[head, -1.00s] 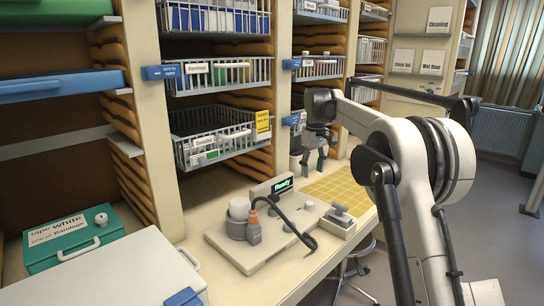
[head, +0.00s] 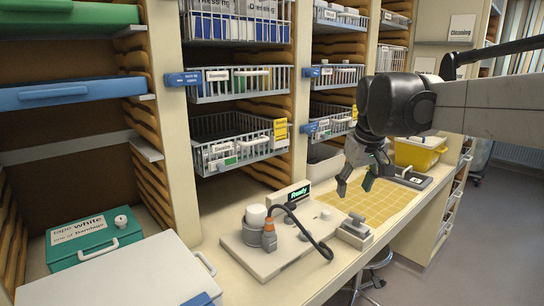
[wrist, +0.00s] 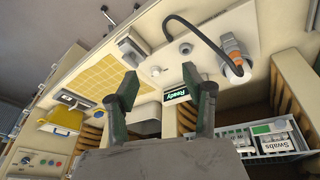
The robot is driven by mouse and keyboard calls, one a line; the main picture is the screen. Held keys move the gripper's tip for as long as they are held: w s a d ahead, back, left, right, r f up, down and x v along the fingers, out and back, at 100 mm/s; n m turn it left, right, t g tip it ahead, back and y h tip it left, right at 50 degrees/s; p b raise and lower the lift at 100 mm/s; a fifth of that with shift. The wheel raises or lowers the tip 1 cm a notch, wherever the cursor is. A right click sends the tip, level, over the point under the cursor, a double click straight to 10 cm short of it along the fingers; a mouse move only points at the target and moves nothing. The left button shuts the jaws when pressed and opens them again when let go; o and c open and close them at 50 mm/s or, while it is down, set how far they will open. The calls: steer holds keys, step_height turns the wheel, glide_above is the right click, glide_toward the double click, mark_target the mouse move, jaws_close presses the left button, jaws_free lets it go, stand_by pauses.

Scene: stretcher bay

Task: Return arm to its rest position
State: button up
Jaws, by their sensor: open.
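My gripper (head: 356,186) hangs from the arm above the counter in the head view, near the back edge of the yellow grid mat (head: 372,198). Its fingers are apart and nothing is between them. In the wrist view my gripper (wrist: 163,98) shows two dark fingers spread, with the pale counter beyond. The arm reaches in from the right edge of the head view.
A white device (head: 262,255) with a "Ready" display (head: 293,195) and a dark hose stands left of the mat. A yellow bin (head: 420,152) stands at the back right. Wire baskets (head: 238,142) line the shelves. A green case (head: 85,243) stands at left.

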steer(key=s+f+m+t, duration=0.1)
steer(key=s+f, duration=0.5)
steer(key=s, duration=0.6)
steer(key=s+f+m+t, duration=0.2)
steer(key=s+f, duration=0.5)
steer(key=s, duration=0.6)
steer(key=shift+s, duration=0.2)
steer(key=shift+r, duration=0.1)
steer(key=shift+c, duration=0.2)
